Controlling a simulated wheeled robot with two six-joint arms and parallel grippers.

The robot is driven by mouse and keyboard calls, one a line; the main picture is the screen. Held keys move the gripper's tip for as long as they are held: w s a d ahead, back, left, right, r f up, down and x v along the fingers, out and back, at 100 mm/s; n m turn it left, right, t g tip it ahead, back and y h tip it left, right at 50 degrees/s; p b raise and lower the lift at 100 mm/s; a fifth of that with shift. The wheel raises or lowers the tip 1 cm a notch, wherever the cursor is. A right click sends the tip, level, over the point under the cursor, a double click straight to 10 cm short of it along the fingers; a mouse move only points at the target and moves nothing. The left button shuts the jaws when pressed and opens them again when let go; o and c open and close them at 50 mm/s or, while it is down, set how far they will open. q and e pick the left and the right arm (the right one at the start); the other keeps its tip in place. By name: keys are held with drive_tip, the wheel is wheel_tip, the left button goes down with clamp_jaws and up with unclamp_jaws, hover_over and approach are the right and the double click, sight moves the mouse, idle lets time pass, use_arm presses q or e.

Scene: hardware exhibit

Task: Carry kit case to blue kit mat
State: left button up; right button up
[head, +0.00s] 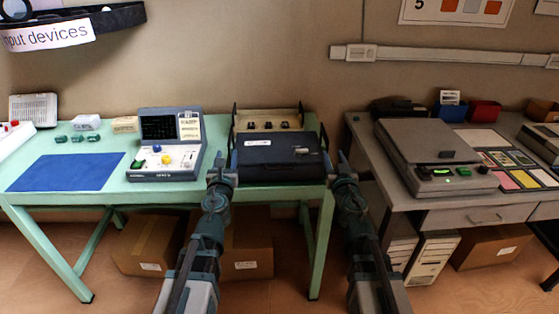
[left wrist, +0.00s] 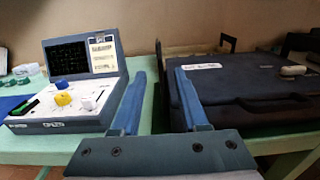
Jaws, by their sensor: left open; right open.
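The kit case (head: 280,160) is a flat dark case with a white label and a light latch, near the front right end of the green table. It also shows at the right of the left wrist view (left wrist: 250,100). The blue kit mat (head: 66,172) lies flat and bare at the table's left. My left gripper (head: 222,162) is open at the case's left side. In the left wrist view its fingers (left wrist: 160,100) stand apart with nothing between them. My right gripper (head: 342,164) is open near the case's right side. I cannot tell whether either touches the case.
A console with a dark screen (head: 165,145) stands between case and mat. A beige unit with knobs (head: 268,120) is behind the case. Small green pieces (head: 77,138) lie behind the mat. A grey desk with a large device (head: 430,150) stands to the right.

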sight(231, 132)
use_arm(q)
drive_tip(key=shift+w, duration=0.1)
use_arm(e)
drive_tip(key=shift+w, duration=0.1)
use_arm(q)
drive_tip(key=w, duration=1.3)
drive_tip(key=shift+w+a, duration=0.35)
drive_tip(key=shift+a, duration=0.05)
use_arm(e)
drive_tip(key=w, duration=1.3)
drive_tip(key=shift+w+a, duration=0.35)
drive_tip(key=shift+a, duration=0.05)
use_arm(q)
drive_tip(key=shift+s, duration=0.1)
drive_tip(key=shift+c, duration=0.3)
use_arm(e)
drive_tip(key=shift+c, duration=0.3)
use_arm(q)
clamp_jaws()
use_arm(e)
clamp_jaws()
